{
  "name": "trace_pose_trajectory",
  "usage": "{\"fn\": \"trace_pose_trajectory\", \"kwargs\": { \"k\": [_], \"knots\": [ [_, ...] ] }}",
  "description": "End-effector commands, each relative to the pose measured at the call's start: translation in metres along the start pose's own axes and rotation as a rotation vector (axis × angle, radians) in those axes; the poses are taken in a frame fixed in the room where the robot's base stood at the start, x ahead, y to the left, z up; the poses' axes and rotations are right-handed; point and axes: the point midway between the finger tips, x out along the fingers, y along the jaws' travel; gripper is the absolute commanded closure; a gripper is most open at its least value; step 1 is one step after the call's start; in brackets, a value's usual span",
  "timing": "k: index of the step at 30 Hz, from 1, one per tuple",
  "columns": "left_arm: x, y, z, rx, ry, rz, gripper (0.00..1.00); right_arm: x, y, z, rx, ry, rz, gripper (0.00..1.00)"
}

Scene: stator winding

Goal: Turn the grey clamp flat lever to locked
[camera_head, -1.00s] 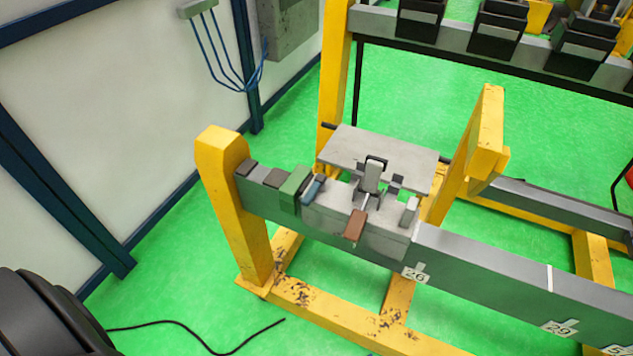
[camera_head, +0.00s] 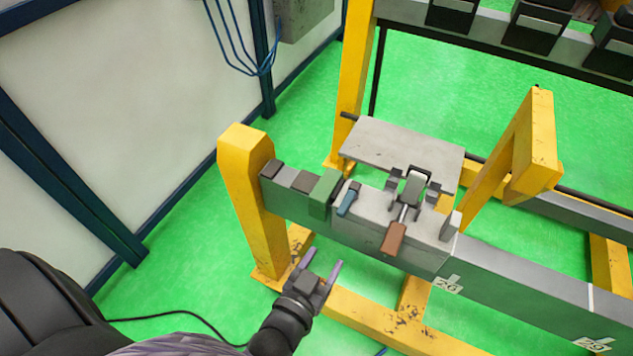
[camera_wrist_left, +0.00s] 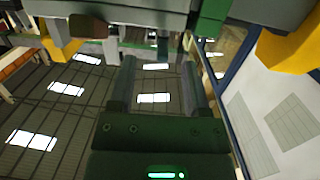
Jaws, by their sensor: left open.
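The clamp (camera_head: 412,190) sits on the grey block at the end of the beam, with a grey upright piece between dark brackets. A flat reddish-brown piece (camera_head: 393,239) extends from it over the block's front edge; I cannot tell if it is the lever's end. My left gripper (camera_head: 321,270) is open and empty, in front of and below the beam, to the left of the clamp and apart from it. In the left wrist view its two fingers (camera_wrist_left: 157,78) stand apart with nothing between them. My right gripper is not in view.
The grey beam (camera_head: 520,285) runs to the lower right on a yellow frame (camera_head: 250,205). A green block (camera_head: 325,190) and a blue piece (camera_head: 347,202) sit left of the clamp. A flat grey plate (camera_head: 400,145) lies behind it.

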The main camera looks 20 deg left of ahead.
Motion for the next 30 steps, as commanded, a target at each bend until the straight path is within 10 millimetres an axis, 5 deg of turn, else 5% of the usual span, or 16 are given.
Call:
{"fn": "trace_pose_trajectory", "kwargs": {
  "k": [3,18,28,30],
  "knots": [
    [0.006,-0.005,-0.035,-0.002,0.12,-0.027,0.38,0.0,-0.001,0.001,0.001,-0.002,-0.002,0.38],
    [0.097,-0.007,-0.046,-0.002,0.123,-0.025,0.38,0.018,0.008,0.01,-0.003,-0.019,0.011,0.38],
    [0.102,-0.007,-0.047,-0.002,0.12,-0.025,0.38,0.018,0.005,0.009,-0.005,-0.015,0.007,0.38],
    [0.102,-0.007,-0.047,-0.001,0.12,-0.025,0.51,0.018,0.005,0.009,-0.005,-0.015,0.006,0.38]
  ]
}}
